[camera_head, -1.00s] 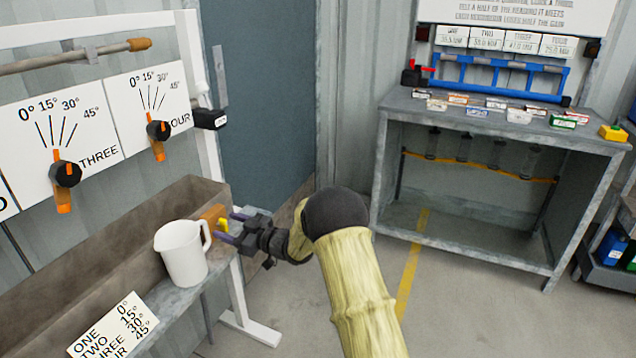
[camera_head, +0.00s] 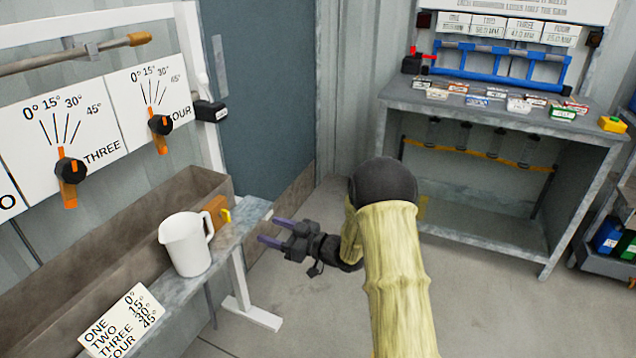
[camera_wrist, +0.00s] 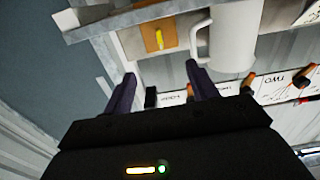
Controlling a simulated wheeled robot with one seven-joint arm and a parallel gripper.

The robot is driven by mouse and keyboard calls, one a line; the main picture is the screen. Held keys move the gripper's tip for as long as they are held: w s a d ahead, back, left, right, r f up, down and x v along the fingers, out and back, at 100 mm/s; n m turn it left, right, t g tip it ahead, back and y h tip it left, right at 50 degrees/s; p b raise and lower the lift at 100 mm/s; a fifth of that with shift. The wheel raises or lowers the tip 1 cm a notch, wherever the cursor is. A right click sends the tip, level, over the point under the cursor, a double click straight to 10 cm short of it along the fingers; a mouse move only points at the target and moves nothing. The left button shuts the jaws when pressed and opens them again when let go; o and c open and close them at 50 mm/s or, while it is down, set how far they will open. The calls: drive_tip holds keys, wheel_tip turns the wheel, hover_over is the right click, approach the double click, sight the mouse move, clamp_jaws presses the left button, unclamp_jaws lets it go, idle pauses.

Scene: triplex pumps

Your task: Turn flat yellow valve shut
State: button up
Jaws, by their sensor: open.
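The flat yellow valve (camera_head: 226,215) is a small yellow handle on a brown-orange block (camera_head: 214,208) at the right end of the trough. In the wrist view the yellow handle (camera_wrist: 158,39) is a narrow strip pointing roughly up and down the picture, in front of the brown-orange plate (camera_wrist: 149,35). My gripper (camera_head: 269,231) is open and empty. It is to the right of the valve, apart from it, with its purple fingers pointing toward the trough end. In the wrist view the two fingers (camera_wrist: 160,73) lie below the handle, with the handle between their lines.
A white jug (camera_head: 187,246) stands on the ledge (camera_head: 228,240) just left of the valve; the jug (camera_wrist: 232,40) is close to the right finger's line. A white stand leg (camera_head: 243,300) is below. A grey bench (camera_head: 480,120) stands at right. Floor between is clear.

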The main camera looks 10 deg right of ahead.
drive_tip(key=s+d+r+m+h+p, duration=0.3)
drive_tip(key=r+h+p, duration=0.3)
drive_tip(key=r+p, duration=0.2)
drive_tip(key=s+d+r+m+h+p, duration=0.3)
drive_tip(key=d+r+h+p, duration=0.2)
drive_tip(key=r+p, duration=0.3)
drive_tip(key=shift+s+d+r+g+h, duration=0.4)
drive_tip(key=shift+d+r, duration=0.15)
drive_tip(key=shift+d, duration=0.25)
